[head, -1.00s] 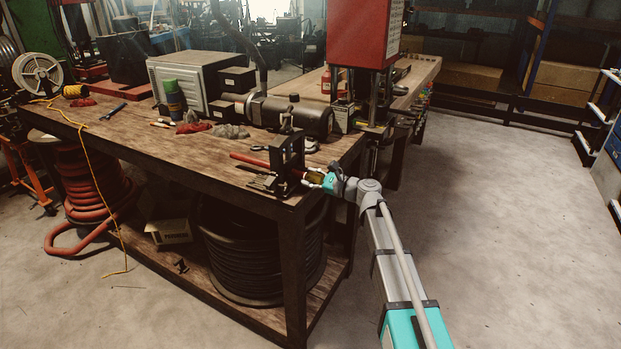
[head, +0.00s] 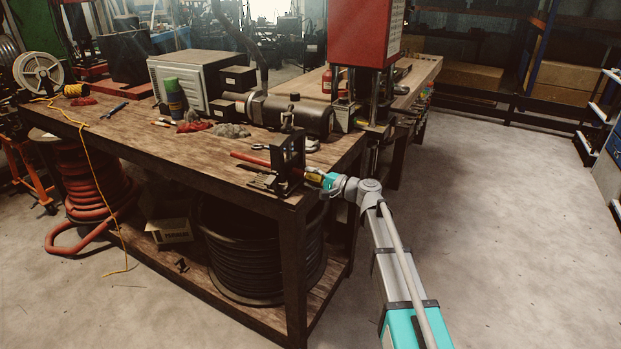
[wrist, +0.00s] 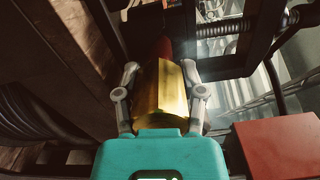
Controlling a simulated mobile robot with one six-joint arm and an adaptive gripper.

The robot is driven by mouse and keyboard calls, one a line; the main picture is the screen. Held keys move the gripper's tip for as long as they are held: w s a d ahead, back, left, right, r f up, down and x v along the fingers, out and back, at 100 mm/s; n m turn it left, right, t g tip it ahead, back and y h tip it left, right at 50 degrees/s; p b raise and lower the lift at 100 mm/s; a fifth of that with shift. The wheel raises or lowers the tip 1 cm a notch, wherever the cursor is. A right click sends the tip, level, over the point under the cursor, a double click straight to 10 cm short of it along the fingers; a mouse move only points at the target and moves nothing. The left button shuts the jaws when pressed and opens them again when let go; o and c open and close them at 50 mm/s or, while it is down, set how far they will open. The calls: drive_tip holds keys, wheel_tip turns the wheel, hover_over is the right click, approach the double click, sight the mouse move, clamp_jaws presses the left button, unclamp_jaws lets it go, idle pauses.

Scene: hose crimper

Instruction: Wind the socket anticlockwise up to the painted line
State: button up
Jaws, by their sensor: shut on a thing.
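The brass-coloured socket (wrist: 160,95) fills the middle of the wrist view, its flat faces showing. My gripper (wrist: 160,100) is shut on it, one finger on each side; in the head view my gripper (head: 313,177) is at the bench's front right corner. The red hose (head: 250,159) lies through the dark vise (head: 285,160), and its end shows just beyond the socket in the wrist view (wrist: 163,47). I cannot make out the painted line in either view. How far the socket sits on the hose cannot be told.
The wooden bench (head: 130,133) carries the vise at its corner. A dark cylindrical machine (head: 295,117) and a red press (head: 357,35) stand behind. A black hose coil (head: 255,250) sits on the shelf below. The floor (head: 490,230) at right is clear.

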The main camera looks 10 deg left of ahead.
drive_tip(key=n, duration=0.4)
drive_tip(key=shift+s+d+f+n, duration=0.1)
drive_tip(key=shift+f+n, duration=0.05)
drive_tip(key=shift+n, duration=0.15)
drive_tip(key=n, duration=0.4)
drive_tip(key=shift+f+n, duration=0.1)
drive_tip(key=shift+n, duration=0.2)
drive_tip(key=n, duration=0.4)
drive_tip(key=shift+n, duration=0.3)
drive_tip(key=n, duration=0.4)
drive_tip(key=shift+f, duration=0.1)
drive_tip(key=n, duration=0.5)
drive_tip(key=shift+w, duration=0.2)
drive_tip(key=shift+c, duration=0.2)
drive_tip(key=n, duration=0.4)
drive_tip(key=shift+w+n, duration=0.1)
drive_tip(key=shift+n, duration=0.2)
drive_tip(key=n, duration=0.8)
drive_tip(key=shift+d+r+n, duration=0.1)
drive_tip(key=shift+r+n, duration=0.1)
drive_tip(key=shift+n, duration=0.2)
